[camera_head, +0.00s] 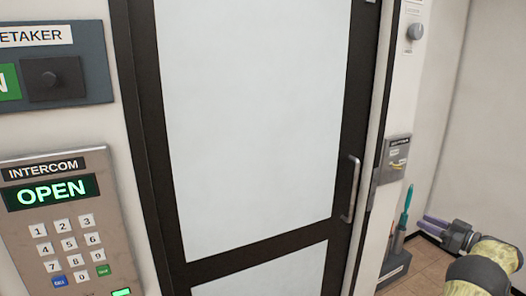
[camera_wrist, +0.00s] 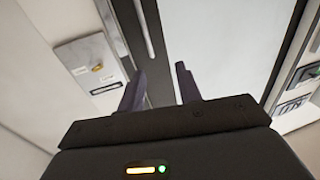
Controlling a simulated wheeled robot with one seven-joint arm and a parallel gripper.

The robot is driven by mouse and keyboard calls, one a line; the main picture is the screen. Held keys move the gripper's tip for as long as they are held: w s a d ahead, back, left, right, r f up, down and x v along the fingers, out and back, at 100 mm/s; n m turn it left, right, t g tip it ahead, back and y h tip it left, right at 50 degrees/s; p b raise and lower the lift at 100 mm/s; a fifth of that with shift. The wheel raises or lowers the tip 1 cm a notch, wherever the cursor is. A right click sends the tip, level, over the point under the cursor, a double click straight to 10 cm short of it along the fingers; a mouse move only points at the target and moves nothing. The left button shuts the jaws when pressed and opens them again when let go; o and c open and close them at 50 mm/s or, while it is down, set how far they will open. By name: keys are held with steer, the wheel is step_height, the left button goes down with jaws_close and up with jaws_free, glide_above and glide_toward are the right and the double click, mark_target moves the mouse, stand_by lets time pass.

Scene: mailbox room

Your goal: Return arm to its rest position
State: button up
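My gripper (camera_head: 436,226) is at the lower right of the head view, with my arm behind it. Its two fingers point left toward the door side. In the wrist view my gripper (camera_wrist: 158,88) shows its two dark fingers spread apart with nothing between them. The gripper is empty and touches nothing that I can see. Most of my arm is outside the head view.
A dark-framed door (camera_head: 250,120) with pale panels and a metal handle (camera_head: 351,189) fills the middle. An intercom keypad (camera_head: 65,220) reading OPEN is at left. A switch plate (camera_head: 395,158) is on the right wall. A grey box (camera_head: 395,268) with upright tools stands below it.

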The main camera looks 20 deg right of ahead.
steer(key=w+a+r+m+t+h, duration=0.1)
steer(key=w+a+r+m+h, duration=0.15)
steer(key=w, duration=0.35)
steer(key=w+a+r+m+t+h, duration=0.1)
steer(key=w+a+r+h, duration=0.3)
steer(key=w, duration=0.2)
steer(key=w+a+m+g+h, duration=0.3)
steer(key=w+a+m+h, duration=0.1)
steer(key=a, duration=0.9)
steer(key=s+a+f+g+y, duration=0.1)
steer(key=s+a+f+g, duration=0.35)
steer(key=a, duration=0.65)
steer(key=s+a+f+g+y, duration=0.1)
steer(key=s+a+f+g, duration=0.2)
steer(key=s+a+f, duration=0.5)
steer(key=s+a+f+n+g+y, duration=0.2)
steer(key=s+a+g, duration=0.3)
steer(key=s+a, duration=1)
steer(key=s+n, duration=0.1)
steer(key=s, duration=0.1)
steer(key=shift+s+a+f+g, duration=0.25)
steer(key=shift+s+f+g, duration=0.1)
steer(key=shift+s, duration=0.05)
